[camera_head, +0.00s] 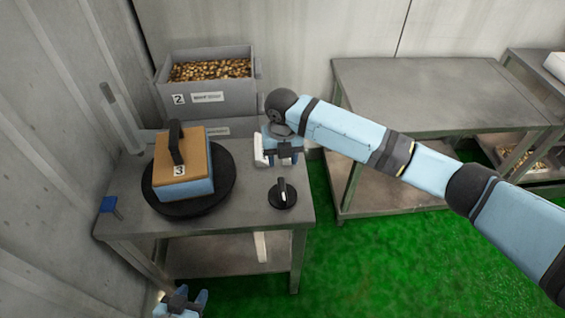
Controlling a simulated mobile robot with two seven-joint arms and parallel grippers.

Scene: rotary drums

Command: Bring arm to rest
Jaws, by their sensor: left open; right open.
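My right arm reaches in from the right across the picture. Its gripper (279,155) is open over the right part of the near grey table (240,222), behind a black knob (283,194). Nothing clear shows between its fingers; a pale white piece is at its left side, and I cannot tell whether it is part of the gripper. My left gripper (181,302) is open and low at the bottom left edge, in front of the table. Its arm is mostly out of view.
A blue box with a brown top (196,160), black handle and label 3 sits on a black round disc (228,185). A grey bin (235,100) labelled 2 holds brass-coloured pieces behind it. An empty-topped grey table (430,90) stands right. Green floor (380,260) lies open between.

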